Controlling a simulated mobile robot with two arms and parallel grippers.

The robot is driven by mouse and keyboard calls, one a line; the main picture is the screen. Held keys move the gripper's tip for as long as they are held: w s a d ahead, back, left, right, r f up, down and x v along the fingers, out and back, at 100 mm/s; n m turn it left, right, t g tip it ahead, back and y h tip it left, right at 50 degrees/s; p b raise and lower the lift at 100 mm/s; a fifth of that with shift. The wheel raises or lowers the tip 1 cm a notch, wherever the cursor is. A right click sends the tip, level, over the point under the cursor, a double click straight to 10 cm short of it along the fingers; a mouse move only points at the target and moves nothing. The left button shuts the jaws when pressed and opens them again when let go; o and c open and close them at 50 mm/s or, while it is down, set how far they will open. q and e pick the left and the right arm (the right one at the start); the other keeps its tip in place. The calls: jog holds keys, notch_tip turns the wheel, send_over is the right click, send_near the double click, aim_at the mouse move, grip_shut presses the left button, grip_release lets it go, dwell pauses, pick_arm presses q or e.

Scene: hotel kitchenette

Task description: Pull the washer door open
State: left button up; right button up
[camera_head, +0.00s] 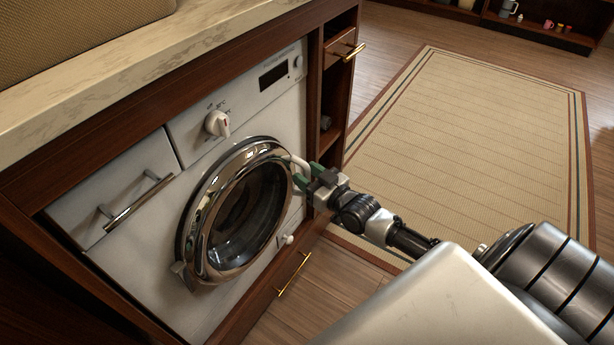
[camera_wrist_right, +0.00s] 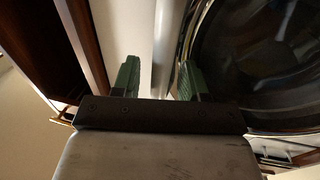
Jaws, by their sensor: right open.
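The washer door (camera_head: 245,210) is round, with a chrome rim and dark glass, on the front of the white washer (camera_head: 185,135). I see no clear gap between door and washer. A pale handle (camera_head: 299,163) is at the door's right edge. My right gripper (camera_head: 307,178) is at this handle, with green fingers open. In the right wrist view, a pale upright bar (camera_wrist_right: 165,45), apparently the handle, runs between the open fingers of my right gripper (camera_wrist_right: 157,82). The door's rim (camera_wrist_right: 192,35) is just right of them. My left gripper is not in view.
A wooden cabinet with a marble counter (camera_head: 130,65) surrounds the washer. A drawer with a brass handle (camera_head: 354,52) is at upper right, another brass handle (camera_head: 294,273) below. The rug (camera_head: 470,130) and floor to the right are clear.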

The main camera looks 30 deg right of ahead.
jog(key=shift+w, duration=0.2)
grip_shut()
dwell(0.3)
